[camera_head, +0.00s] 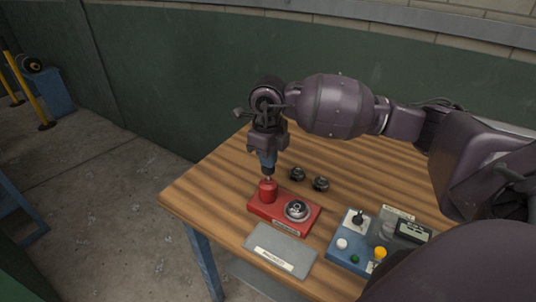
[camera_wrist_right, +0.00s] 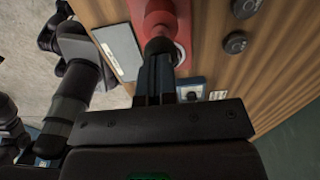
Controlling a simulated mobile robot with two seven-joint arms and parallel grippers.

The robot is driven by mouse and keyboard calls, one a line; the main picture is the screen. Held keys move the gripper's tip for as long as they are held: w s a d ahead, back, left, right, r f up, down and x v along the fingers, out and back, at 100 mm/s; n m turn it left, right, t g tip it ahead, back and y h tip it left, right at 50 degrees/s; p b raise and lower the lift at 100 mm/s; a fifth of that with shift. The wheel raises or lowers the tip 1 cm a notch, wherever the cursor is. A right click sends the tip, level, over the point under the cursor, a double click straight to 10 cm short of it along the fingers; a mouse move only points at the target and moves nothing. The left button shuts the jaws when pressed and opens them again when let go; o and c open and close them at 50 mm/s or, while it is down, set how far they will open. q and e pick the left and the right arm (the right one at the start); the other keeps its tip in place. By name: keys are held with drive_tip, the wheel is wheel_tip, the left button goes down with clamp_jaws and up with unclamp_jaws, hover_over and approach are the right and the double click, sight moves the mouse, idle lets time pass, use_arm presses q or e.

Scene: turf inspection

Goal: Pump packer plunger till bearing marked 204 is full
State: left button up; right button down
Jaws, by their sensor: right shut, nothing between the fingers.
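The red packer (camera_head: 257,210) stands on the wooden bench. Its upright red cylinder (camera_head: 268,191) is at the left end, and a bearing (camera_head: 297,209) sits on its right part. I cannot read the bearing's marking. My right gripper (camera_head: 267,169) is shut, pointing down directly above the cylinder, with nothing between its fingers. In the right wrist view its fingertips (camera_wrist_right: 163,55) are at a dark round plunger top (camera_wrist_right: 158,46); I cannot tell whether they touch. The red cylinder also shows there (camera_wrist_right: 168,21).
Two dark bearings (camera_head: 297,173) (camera_head: 320,183) lie behind the packer. A grey labelled plate (camera_head: 282,250) is in front. A blue control box (camera_head: 350,259) with knobs and a grey display unit (camera_head: 410,231) stand at right. The bench's left part is clear.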

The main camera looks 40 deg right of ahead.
use_arm(q)
drive_tip(key=shift+s, duration=0.1)
use_arm(e)
drive_tip(key=shift+f, duration=0.1)
wheel_tip(320, 180, down, 2)
drive_tip(key=shift+f+b, duration=0.1)
drive_tip(key=shift+b, duration=0.6)
use_arm(q)
drive_tip(key=shift+s+f, duration=0.3)
drive_tip(key=shift+f, duration=0.6)
use_arm(e)
drive_tip(key=shift+s, duration=0.1)
use_arm(q)
drive_tip(key=shift+w, duration=0.1)
use_arm(e)
drive_tip(key=shift+r+p, duration=0.3)
drive_tip(key=shift+r, duration=0.25)
wheel_tip(320, 180, up, 5)
drive_tip(key=shift+f+p, duration=0.15)
drive_tip(key=shift+p, duration=0.55)
use_arm(q)
drive_tip(key=shift+s+a+r, duration=0.25)
drive_tip(key=shift+a+r, duration=0.5)
drive_tip(key=shift+r, duration=0.3)
use_arm(e)
wheel_tip(320, 180, up, 9)
